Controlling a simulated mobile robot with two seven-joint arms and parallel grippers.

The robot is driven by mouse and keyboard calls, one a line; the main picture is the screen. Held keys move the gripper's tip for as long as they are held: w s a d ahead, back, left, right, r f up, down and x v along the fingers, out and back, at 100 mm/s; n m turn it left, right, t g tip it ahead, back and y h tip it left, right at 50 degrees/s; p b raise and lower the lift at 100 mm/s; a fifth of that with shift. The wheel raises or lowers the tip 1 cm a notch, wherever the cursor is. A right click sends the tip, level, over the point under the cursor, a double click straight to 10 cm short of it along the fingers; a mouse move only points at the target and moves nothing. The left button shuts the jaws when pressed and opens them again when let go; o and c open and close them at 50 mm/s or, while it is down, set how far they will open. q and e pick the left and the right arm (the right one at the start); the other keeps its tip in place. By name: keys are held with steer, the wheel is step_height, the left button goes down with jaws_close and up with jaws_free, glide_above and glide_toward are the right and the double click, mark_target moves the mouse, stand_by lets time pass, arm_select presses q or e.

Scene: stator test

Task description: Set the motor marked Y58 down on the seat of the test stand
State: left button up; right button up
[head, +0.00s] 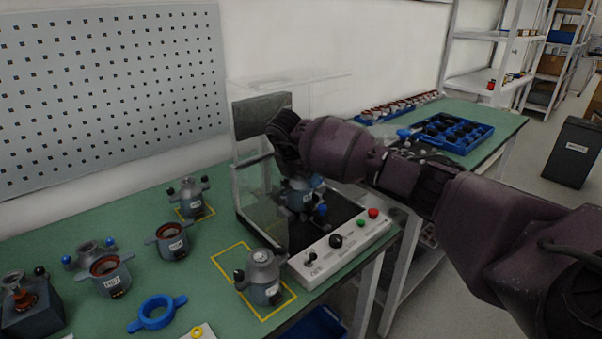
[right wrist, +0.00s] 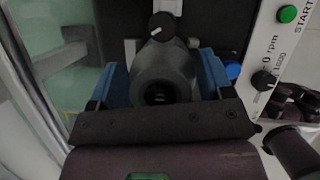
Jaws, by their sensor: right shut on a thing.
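A grey motor (head: 298,200) with a blue knob is inside the test stand (head: 243,196), above its dark base. Its label is too small to read, so I cannot tell whether it says Y58. My right gripper (right wrist: 162,82) is shut on this motor (right wrist: 165,66), with a blue finger on either side of the grey body. In the head view my right wrist hides the gripper's upper part and some of the stand. The seat is hidden under the motor, and I cannot tell whether they touch. My left gripper is not in view.
A control panel (head: 340,247) with knobs and buttons runs along the stand's front. Another motor (head: 262,278) stands close to its left end, in a yellow outline. More motors (head: 172,241) and a blue ring (head: 157,313) are on the green table to the left. A blue tray (head: 452,134) lies beyond my arm.

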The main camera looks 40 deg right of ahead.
steer(key=shift+f, duration=0.15)
stand_by(0.4)
steer(key=shift+f, duration=0.45)
steer(key=o, duration=1.4)
steer(key=shift+o, duration=0.2)
steer(key=shift+f, duration=0.2)
steer(key=p+v, duration=0.1)
steer(key=v, duration=0.5)
steer(key=shift+r, duration=0.35)
steer(key=shift+s+a+r, duration=0.1)
steer(key=shift+a+r, duration=0.2)
steer(key=shift+r, duration=0.2)
